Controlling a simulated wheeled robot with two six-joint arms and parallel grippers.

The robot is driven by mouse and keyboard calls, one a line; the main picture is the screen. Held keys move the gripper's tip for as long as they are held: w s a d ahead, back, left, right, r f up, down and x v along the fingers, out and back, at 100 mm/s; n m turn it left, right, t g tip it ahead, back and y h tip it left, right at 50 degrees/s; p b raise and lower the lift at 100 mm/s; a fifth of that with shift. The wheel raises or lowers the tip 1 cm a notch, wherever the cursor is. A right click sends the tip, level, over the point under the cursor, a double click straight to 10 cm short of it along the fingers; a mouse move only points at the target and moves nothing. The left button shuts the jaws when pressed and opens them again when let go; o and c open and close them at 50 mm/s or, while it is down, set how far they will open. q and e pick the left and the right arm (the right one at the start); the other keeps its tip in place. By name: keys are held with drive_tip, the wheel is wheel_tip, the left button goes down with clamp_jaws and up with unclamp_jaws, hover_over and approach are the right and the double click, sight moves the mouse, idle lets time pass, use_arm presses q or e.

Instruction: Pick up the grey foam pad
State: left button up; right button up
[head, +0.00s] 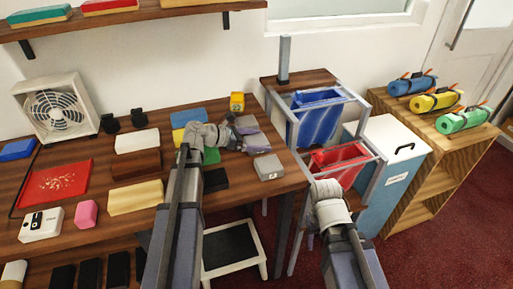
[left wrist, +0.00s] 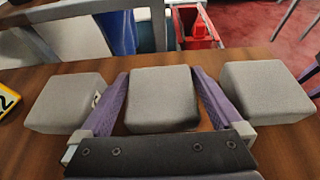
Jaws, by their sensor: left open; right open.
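Three similar grey blocks stand in a row on the wooden counter; which is the foam pad I cannot tell by looks. In the left wrist view, the middle grey block (left wrist: 163,95) lies between the purple fingers of my open left gripper (left wrist: 162,100), with narrow gaps at its sides. The left grey block (left wrist: 62,103) has a small mark on its side, partly behind a finger. The right grey block (left wrist: 265,92) is outside the other finger. In the head view, my left gripper (head: 243,135) partly hides two blocks; the nearest grey block (head: 268,167) is clear. My right gripper is hidden beyond its wrist.
A yellow numbered tag (head: 237,101) stands beyond the blocks. A black block (head: 215,180) and a green one (head: 186,155) lie left of the nearest grey block. Right of the counter edge are blue (head: 318,120) and red (head: 340,165) bins in a frame.

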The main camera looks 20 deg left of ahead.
sight(260, 139)
use_arm(q)
drive_tip(key=shift+w+d+f, duration=0.1)
drive_tip(key=shift+w+d, duration=0.1)
drive_tip(key=shift+d, duration=0.1)
drive_tip(key=c, duration=1)
drive_tip(key=shift+o, duration=0.2)
wheel_tip(260, 139, up, 10)
drive_tip(key=p, duration=1)
